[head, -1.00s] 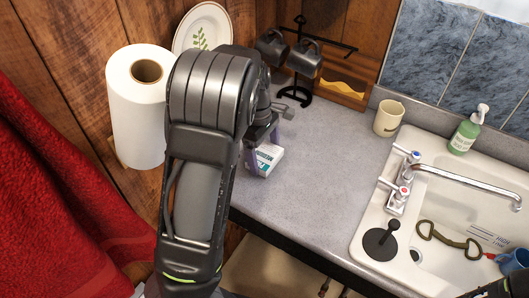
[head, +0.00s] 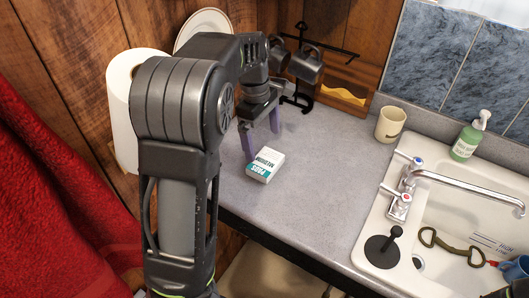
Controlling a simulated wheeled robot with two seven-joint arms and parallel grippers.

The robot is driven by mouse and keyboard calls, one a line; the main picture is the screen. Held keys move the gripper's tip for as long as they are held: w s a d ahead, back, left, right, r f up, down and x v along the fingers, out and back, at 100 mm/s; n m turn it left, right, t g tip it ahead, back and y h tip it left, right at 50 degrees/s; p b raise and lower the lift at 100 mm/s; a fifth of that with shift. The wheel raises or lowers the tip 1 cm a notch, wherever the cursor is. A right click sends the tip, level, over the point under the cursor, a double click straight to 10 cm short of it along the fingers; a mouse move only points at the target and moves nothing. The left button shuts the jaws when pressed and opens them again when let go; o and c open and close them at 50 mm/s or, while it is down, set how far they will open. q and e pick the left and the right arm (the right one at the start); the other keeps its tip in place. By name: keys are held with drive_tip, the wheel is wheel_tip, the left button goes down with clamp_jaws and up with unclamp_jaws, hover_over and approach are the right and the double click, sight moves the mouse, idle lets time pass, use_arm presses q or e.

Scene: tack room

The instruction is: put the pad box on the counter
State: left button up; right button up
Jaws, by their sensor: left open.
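The pad box (head: 265,165), small and white with a teal band and printed lettering, lies on the grey counter (head: 318,178) near its left front edge. My left gripper (head: 261,143) is open and empty, with its two purple-grey fingers pointing down just behind the box and apart from it. My left arm covers part of the counter's left end. Only a dark bit of what may be my right arm shows at the bottom right corner, and no right gripper shows.
A mug rack with dark mugs (head: 307,64) stands behind the gripper. A paper towel roll (head: 122,110) and red towel (head: 50,190) are at left. A cream cup (head: 390,124), green soap bottle (head: 468,138) and sink (head: 450,190) with tap are at right. The middle counter is clear.

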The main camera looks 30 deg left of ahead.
use_arm(q)
drive_tip(key=r, duration=0.4)
drive_tip(key=shift+a, duration=0.25)
drive_tip(key=shift+s+f, duration=0.1)
idle(0.3)
